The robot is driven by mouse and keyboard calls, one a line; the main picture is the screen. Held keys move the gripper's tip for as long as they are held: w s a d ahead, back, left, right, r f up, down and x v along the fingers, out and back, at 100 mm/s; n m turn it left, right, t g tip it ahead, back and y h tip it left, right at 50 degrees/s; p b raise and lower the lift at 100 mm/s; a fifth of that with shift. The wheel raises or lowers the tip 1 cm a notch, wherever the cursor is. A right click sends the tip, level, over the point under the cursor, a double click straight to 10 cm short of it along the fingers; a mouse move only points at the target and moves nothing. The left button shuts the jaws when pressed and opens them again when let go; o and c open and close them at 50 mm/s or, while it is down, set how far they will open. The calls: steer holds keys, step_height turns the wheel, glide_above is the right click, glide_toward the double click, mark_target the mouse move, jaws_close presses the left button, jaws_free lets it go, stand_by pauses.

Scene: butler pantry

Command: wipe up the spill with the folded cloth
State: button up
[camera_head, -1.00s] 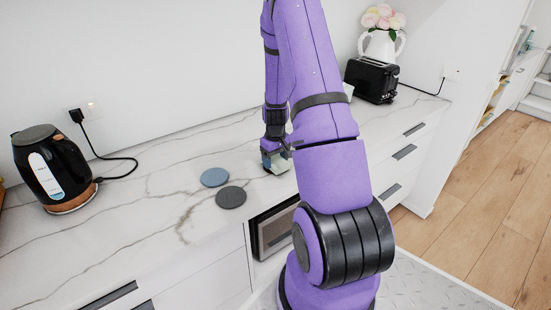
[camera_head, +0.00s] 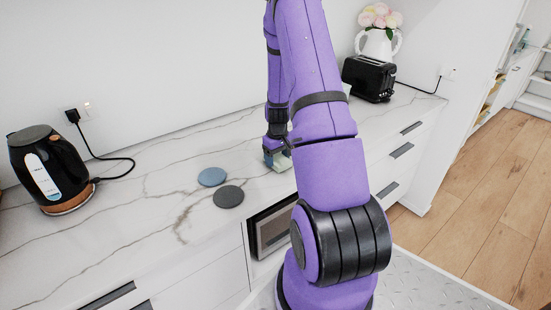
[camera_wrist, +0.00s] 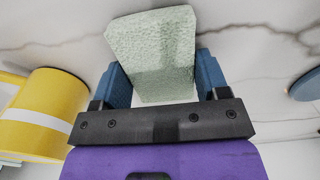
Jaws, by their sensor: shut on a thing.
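The folded cloth (camera_wrist: 150,42) is pale green and textured, and sits between the blue fingers of my gripper (camera_wrist: 162,72) in the wrist view. In the head view my gripper (camera_head: 276,150) is low over the marble counter, right of two coasters, with a bit of the cloth (camera_head: 282,163) showing under it. I cannot tell whether the cloth touches the counter. No clear spill stands out; a brownish mark (camera_head: 182,222) left of the coasters may be spill or marble veining. My arm hides part of the counter.
A blue coaster (camera_head: 212,177) and a dark grey coaster (camera_head: 228,196) lie left of my gripper. A black kettle (camera_head: 48,165) stands far left, a black toaster (camera_head: 369,79) back right. In the wrist view a yellow, white-striped cylinder (camera_wrist: 45,98) is at left.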

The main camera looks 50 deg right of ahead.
mark_target(268, 168)
stand_by(0.3)
steer(key=shift+w+a, duration=0.25)
steer(key=shift+a, duration=0.75)
steer(key=shift+w+a, duration=0.25)
steer(key=shift+a, duration=0.7)
steer(key=shift+d, duration=0.15)
steer(key=shift+s+d, duration=0.25)
steer(key=shift+d, duration=0.7)
steer(key=shift+s+d, duration=0.25)
steer(key=shift+d, duration=0.65)
steer(key=shift+a, duration=0.15)
steer(key=shift+w+a, duration=0.25)
steer(key=shift+a, duration=0.6)
steer(key=shift+r, duration=4.05)
